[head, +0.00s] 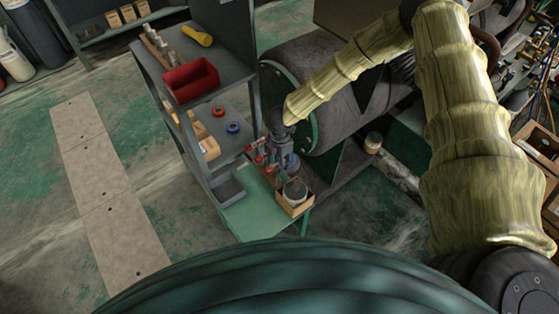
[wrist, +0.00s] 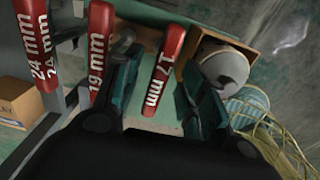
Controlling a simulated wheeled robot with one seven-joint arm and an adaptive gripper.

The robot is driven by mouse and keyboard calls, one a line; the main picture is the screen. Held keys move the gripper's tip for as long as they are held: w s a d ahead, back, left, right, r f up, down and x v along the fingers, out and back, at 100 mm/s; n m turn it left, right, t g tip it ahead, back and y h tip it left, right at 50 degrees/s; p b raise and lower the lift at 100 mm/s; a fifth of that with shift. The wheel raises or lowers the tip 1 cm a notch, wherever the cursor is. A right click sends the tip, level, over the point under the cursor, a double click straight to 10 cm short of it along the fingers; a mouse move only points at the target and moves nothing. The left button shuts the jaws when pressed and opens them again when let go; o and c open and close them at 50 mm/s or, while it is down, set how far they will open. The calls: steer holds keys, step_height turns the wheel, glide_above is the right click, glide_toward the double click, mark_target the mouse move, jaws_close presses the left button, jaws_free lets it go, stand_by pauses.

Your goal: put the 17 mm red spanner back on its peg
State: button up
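The 17 mm red spanner (wrist: 168,62) shows in the wrist view with its red handle between the two fingers of my gripper (wrist: 160,82). The fingers stand apart, with a narrow gap visible beside the handle, so my gripper looks open around it. The 19 mm red spanner (wrist: 100,45) is just left of the left finger, and the 24 mm red spanner (wrist: 36,45) is further left. In the head view my gripper (head: 283,153) is at the end of the shelf unit, beside small red handles (head: 258,160). The pegs cannot be made out.
A cardboard box (head: 308,205) holding a tin (head: 295,191) stands on the green surface (head: 245,215) below my gripper. The grey shelf unit (head: 222,75) with a red bin (head: 192,80) is to the left. A large dark tank (head: 325,95) is close on the right.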

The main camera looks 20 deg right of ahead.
step_height(320, 180, up, 12)
steer(key=shift+d, duration=0.2)
stand_by(0.6)
steer(key=s+d+f+n+t+h, duration=0.1)
steer(key=s+f+n, duration=0.6)
steer(key=n, duration=0.5)
steer(key=s+d+f+n+t+h, duration=0.15)
steer(key=s+f+n, duration=0.35)
steer(key=s+n, duration=0.6)
steer(key=s+n+g+y, duration=0.2)
steer(key=s+n, duration=1.6)
steer(key=n, duration=0.8)
steer(key=shift+s+f+n, duration=0.25)
steer(key=shift+n, duration=0.05)
steer(key=shift+g, duration=0.25)
